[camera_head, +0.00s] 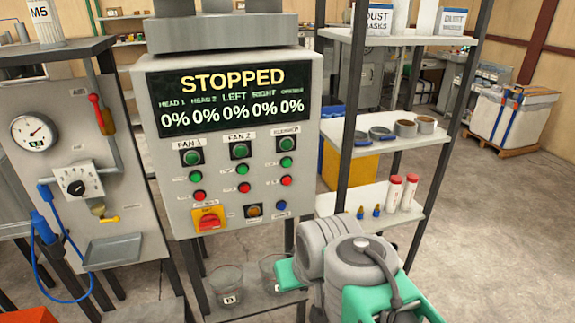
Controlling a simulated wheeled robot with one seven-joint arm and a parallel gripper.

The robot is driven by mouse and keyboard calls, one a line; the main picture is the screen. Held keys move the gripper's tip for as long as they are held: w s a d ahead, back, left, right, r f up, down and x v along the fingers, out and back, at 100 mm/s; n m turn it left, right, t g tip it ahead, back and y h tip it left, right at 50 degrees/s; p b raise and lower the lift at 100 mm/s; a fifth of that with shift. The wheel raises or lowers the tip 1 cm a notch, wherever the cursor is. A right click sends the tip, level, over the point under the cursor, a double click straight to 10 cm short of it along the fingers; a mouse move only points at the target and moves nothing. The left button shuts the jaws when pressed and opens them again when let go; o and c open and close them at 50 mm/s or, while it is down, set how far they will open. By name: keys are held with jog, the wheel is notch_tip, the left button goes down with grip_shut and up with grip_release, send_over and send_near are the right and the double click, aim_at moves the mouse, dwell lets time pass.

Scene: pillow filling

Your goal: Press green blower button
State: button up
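The control panel (242,190) is a light grey box on a stand, left of centre. Its dark display (232,95) reads STOPPED, with 0% in every column. The right-hand button column is under a small label that seems to read BLOWER (286,130). It has a larger green button or lamp (286,144) in a dark mount, a smaller green button (286,162) below it, then a red one (286,180). Similar columns stand under FAN 1 and FAN 2.
Clear containers (227,283) stand on a shelf beneath. A gauge cabinet (92,170) is at left; an open shelf rack (395,145) with cups and bottles is close at right. Floor shows beyond.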

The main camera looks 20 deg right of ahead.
grip_shut()
dwell(1.3)
